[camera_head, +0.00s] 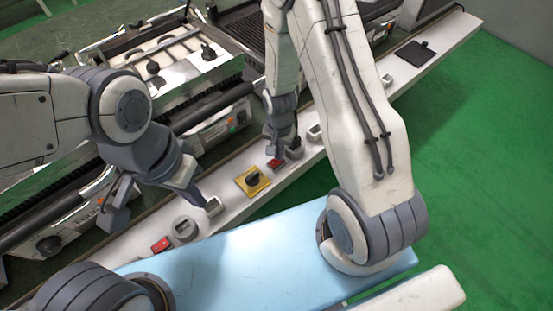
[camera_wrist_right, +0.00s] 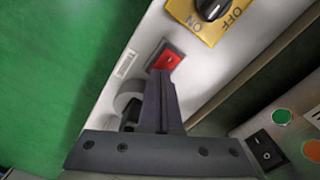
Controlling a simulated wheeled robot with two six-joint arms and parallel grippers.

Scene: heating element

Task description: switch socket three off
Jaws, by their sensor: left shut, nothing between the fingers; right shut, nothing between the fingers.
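A white panel strip (camera_head: 135,254) carries red rocker switches and round grey sockets. One red switch (camera_head: 275,163) sits beside a grey socket (camera_head: 295,151); the wrist view shows this switch (camera_wrist_right: 169,60) and the socket (camera_wrist_right: 125,101) partly hidden. My right gripper (camera_head: 273,153) is shut and empty, its tip right at this switch's edge (camera_wrist_right: 160,74); I cannot tell whether they touch. Another red switch (camera_head: 161,245) and grey socket (camera_head: 184,229) lie lower left. My left gripper (camera_head: 201,202) is shut and empty near a small pale-framed fitting (camera_head: 213,206). I cannot tell which socket is number three.
A yellow plate (camera_head: 243,186) with a black rotary knob lies between the two red switches; the wrist view reads ON and OFF on it (camera_wrist_right: 189,10). Metal machines with knobs (camera_head: 152,67) stand behind the strip. The green floor (camera_head: 470,190) is clear at right.

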